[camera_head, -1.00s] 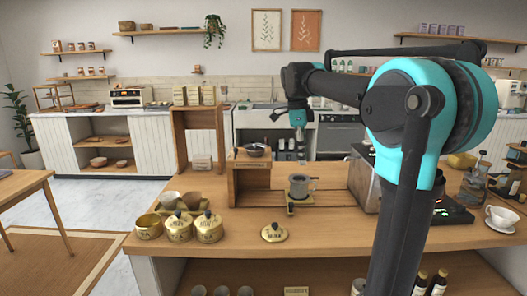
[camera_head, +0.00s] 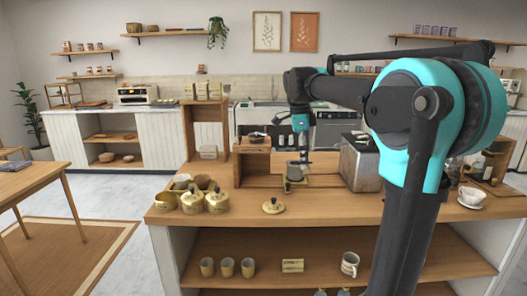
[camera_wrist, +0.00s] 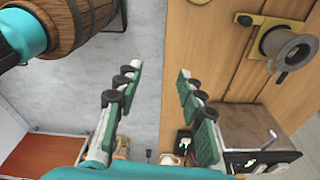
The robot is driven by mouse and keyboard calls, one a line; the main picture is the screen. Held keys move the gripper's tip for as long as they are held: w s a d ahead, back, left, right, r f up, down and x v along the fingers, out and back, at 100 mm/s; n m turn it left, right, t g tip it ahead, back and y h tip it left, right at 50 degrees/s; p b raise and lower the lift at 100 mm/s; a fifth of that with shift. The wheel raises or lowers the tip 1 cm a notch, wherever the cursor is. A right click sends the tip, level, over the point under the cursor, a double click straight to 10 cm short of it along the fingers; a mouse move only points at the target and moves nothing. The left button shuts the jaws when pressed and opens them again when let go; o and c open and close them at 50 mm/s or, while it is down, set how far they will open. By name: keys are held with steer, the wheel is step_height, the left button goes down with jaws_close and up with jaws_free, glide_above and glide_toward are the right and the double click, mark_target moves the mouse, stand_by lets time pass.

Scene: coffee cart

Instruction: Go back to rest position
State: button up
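My gripper (camera_wrist: 160,74) is open and empty in the wrist view, its two green-padded fingers spread apart with grey floor between them. In the head view my gripper (camera_head: 303,153) hangs pointing down, and in the picture it overlaps the area of the grey metal cup (camera_head: 294,173) on the counter. My arm is bent, with its forearm stretched out to the left. The wrist view shows the wooden counter (camera_wrist: 228,50) to the right of the fingers, with a grey funnel-like cup in a brass holder (camera_wrist: 285,48).
The wooden cart counter (camera_head: 340,208) carries gold canisters (camera_head: 217,200), a loose lid (camera_head: 273,206), a metal machine (camera_head: 360,165) and a white cup (camera_head: 472,196). A wooden barrel (camera_wrist: 85,20) stands left in the wrist view.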

steer(key=s+d+f+n+t, duration=0.2)
steer(key=s+f+n, duration=0.8)
steer(key=f, duration=0.5)
steer(key=s+d+f+n+t+y, duration=0.1)
steer(key=s+d+f+n+t, duration=0.1)
steer(key=s+f+n, duration=0.8)
step_height(320, 180, down, 5)
steer(key=shift+s+d+f+y, duration=0.1)
steer(key=shift+s+d+y, duration=0.2)
steer(key=shift+s+d, duration=0.65)
